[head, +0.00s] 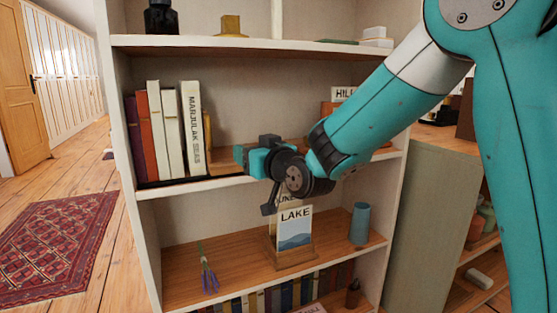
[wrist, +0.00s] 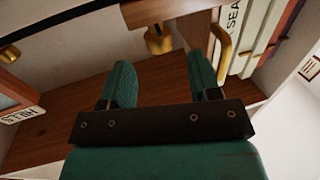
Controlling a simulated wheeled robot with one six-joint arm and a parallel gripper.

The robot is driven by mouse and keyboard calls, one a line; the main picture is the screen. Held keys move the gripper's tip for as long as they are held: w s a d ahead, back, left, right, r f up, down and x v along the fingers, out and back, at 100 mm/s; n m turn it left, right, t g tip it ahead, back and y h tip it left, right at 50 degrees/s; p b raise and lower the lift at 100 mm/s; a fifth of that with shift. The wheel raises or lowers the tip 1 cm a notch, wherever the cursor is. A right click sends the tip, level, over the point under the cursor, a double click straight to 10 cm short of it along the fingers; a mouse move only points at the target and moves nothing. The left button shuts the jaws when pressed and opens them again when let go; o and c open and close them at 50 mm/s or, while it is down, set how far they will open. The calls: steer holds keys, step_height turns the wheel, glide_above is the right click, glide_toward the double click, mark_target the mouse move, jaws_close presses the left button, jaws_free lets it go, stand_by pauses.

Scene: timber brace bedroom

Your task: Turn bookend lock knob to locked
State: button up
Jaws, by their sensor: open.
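My gripper (head: 243,155) reaches in over the middle shelf, just right of the row of books. In the wrist view its two teal fingers (wrist: 160,66) are apart with nothing held between them. A brass knob (wrist: 158,38) on a dark brown piece lies beyond the gap between the fingertips, apart from them. A curved brass bar (wrist: 222,45) stands beside the books, right of the right finger. In the head view a brass upright (head: 209,131) shows at the right end of the books. The knob is hidden there, and its lock setting cannot be read.
Upright books (head: 168,130) fill the shelf's left. A "HILLS" item (head: 342,94) stands behind my arm; it also shows in the wrist view (wrist: 22,117). Below are a "LAKE" book (head: 295,228), a blue vase (head: 360,223) and lavender (head: 207,270).

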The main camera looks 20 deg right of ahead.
steer(key=v, duration=1)
steer(key=shift+s+b, duration=0.25)
steer(key=shift+b, duration=0.1)
steer(key=shift+d, duration=0.1)
steer(key=s+a+f+n+g+y, duration=0.3)
steer(key=s+a+f+g, duration=0.4)
steer(key=s+a+g, duration=0.3)
steer(key=s+d+f+n+g+h, duration=0.1)
steer(key=s+g+h, duration=0.1)
steer(key=s+g, duration=0.35)
steer(key=s+d+f+n+g+h, duration=0.1)
steer(key=s+g, duration=0.1)
steer(key=s, duration=0.7)
step_height(320, 180, up, 37)
steer(key=p, duration=3.7)
steer(key=shift+w+f+m, duration=0.2)
steer(key=shift+m, duration=0.1)
steer(key=shift+d, duration=0.15)
